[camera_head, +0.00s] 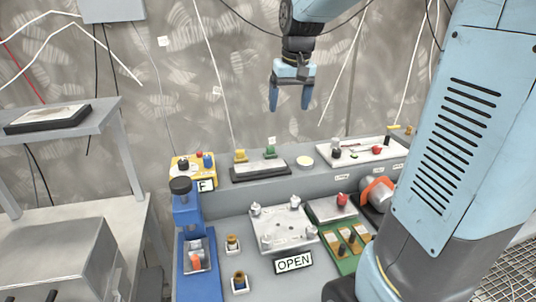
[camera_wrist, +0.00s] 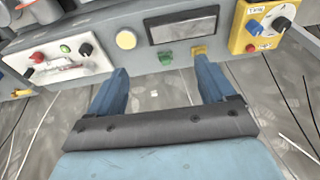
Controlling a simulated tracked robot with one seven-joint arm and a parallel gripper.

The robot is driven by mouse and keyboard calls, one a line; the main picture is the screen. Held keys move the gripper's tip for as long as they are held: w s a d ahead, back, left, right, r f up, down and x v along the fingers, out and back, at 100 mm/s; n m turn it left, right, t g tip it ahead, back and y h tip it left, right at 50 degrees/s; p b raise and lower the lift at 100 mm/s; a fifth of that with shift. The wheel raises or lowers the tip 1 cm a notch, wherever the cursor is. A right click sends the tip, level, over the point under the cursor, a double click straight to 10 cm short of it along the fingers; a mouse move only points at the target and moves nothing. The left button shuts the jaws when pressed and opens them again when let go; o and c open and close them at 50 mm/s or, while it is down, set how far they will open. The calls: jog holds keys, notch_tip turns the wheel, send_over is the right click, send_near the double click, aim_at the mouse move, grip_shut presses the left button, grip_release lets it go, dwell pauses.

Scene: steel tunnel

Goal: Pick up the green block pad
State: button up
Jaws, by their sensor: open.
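A small green block (camera_head: 270,152) stands on the back ledge of the console, behind the right part of a dark-framed panel (camera_head: 262,167). It also shows in the wrist view (camera_wrist: 165,58), between my two fingers in the picture and beyond them. A similar yellow block (camera_head: 240,156) stands to its left in the head view; in the wrist view the yellow block (camera_wrist: 199,50) is partly covered by a finger. My gripper (camera_head: 290,98) hangs above and a little right of the green block, fingers pointing down. It is open and empty, apart from everything.
A yellow box with knobs (camera_head: 192,168) is left on the ledge, a round yellow button (camera_head: 306,162) and a white switch panel (camera_head: 355,151) right. Below are a blue stand (camera_head: 195,265), a metal plate (camera_head: 280,231) and a green board (camera_head: 347,262). Cables hang along the wall.

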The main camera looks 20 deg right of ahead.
jog(key=w+f+g, duration=0.1)
jog(key=w+f, duration=0.4)
jog(key=w, duration=0.5)
jog(key=g, duration=0.2)
send_near(270, 146)
notch_tip(270, 146, down, 5)
jog(key=shift+a+f, duration=0.1)
jog(key=shift+s+f, duration=0.2)
jog(key=shift+f, duration=2.85)
jog(key=c, duration=1.1)
jog(key=shift+r, duration=0.15)
